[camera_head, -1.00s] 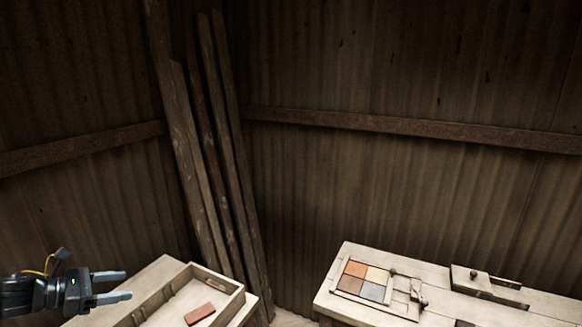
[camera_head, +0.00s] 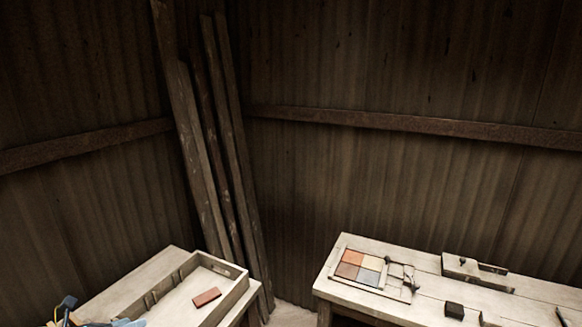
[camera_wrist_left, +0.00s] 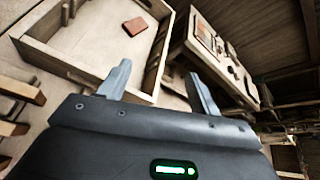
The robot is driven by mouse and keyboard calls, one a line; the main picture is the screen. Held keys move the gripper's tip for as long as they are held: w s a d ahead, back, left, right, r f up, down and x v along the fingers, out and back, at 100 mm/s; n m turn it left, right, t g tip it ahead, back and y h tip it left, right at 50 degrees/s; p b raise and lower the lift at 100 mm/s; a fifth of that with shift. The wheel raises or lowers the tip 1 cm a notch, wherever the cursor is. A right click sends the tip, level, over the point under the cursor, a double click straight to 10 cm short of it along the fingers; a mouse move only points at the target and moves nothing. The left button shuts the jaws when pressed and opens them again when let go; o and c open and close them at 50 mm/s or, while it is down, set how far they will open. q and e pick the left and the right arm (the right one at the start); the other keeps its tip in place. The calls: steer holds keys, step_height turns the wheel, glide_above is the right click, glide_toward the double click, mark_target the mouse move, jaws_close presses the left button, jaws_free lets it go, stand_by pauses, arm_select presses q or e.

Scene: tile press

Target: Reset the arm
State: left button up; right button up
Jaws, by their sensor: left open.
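My left gripper (camera_wrist_left: 160,85) is open and empty in the left wrist view, its two fingers apart. In the head view only a small part of it shows at the bottom left edge, by the near side of the left table. A red tile (camera_head: 206,297) lies in the wooden tray (camera_head: 238,286) on that table; in the left wrist view the tile (camera_wrist_left: 135,26) lies beyond the fingers, apart from them. A frame with several coloured tiles (camera_head: 361,266) sits on the right bench. My right gripper is not in view.
The right bench (camera_head: 420,259) also carries a wooden fixture (camera_head: 476,271) and a dark block (camera_head: 454,311). A gap of floor (camera_head: 291,290) separates the two tables. Planks (camera_head: 215,150) lean in the corner against the corrugated walls.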

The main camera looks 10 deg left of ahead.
arm_select(q)
steer(key=s+d+f+n+g+y, duration=0.1)
steer(key=s+d+f+n+y, duration=0.2)
steer(key=s+d+f+n, duration=0.45)
steer(key=s+d+f+n+g+y, duration=0.1)
steer(key=s+d+f+n+y, duration=0.2)
steer(key=n, duration=0.8)
steer(key=s+d+f+n+g+h, duration=0.15)
steer(key=s+d+n+g, duration=0.45)
steer(key=s+d+n, duration=0.8)
step_height(320, 180, down, 40)
steer(key=a+g+b, duration=0.1)
steer(key=g+b, duration=0.1)
steer(key=b, duration=1)
steer(key=s+a+f+b, duration=0.2)
steer(key=s+f+b, duration=0.2)
steer(key=s+f, duration=0.4)
steer(key=s+a+f+b, duration=0.2)
steer(key=s+f+b, duration=0.2)
steer(key=s+f, duration=0.4)
step_height(320, 180, down, 6)
steer(key=shift+s+f+g+y, duration=0.15)
steer(key=shift+g+y, duration=0.15)
steer(key=shift+y, duration=0.15)
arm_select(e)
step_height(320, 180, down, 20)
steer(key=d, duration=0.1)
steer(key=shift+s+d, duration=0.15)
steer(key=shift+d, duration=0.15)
